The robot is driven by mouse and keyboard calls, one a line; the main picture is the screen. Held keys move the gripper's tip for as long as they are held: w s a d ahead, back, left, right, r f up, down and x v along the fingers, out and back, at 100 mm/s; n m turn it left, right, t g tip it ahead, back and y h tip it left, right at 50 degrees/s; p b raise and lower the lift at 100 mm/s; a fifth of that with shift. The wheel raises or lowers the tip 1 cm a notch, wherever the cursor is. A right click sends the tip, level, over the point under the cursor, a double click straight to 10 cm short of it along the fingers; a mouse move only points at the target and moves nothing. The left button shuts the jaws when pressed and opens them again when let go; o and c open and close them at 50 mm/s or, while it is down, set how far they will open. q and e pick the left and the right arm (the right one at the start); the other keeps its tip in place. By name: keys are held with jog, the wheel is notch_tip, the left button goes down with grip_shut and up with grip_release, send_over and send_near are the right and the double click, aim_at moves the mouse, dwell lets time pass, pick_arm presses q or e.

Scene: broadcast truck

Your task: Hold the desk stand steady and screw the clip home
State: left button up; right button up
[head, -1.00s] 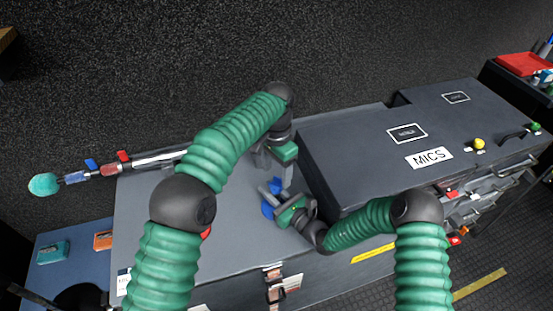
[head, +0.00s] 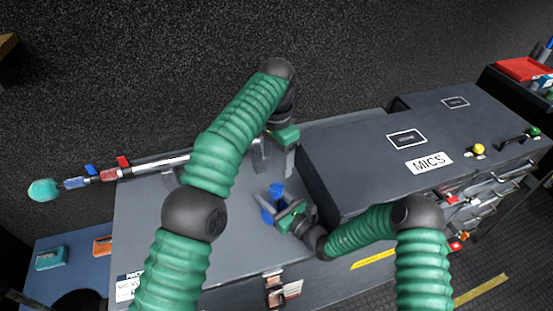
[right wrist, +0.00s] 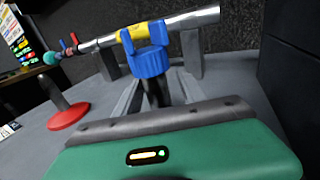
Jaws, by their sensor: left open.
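The desk stand (right wrist: 68,114) has a red round base and a dark post. It stands at the left of the right wrist view; in the head view my left arm hides it. The blue clip (head: 272,197), forked at the top, is at my right gripper's (head: 271,206) fingertips. In the right wrist view the clip (right wrist: 149,62) sits on a black stem between my fingers, apart from the stand. My left gripper (head: 274,160) is open and empty, above the case top near the dark MICS box, away from the stand.
A metal pole (right wrist: 188,20) with coloured rings and a teal fuzzy end (head: 43,190) rests on grey supports along the back. The MICS box (head: 370,165) stands right of both grippers. A latch (head: 274,284) is on the case's front edge.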

jog(key=v, duration=1.7)
jog(key=shift+w+p, duration=0.1)
jog(key=shift+p, duration=0.25)
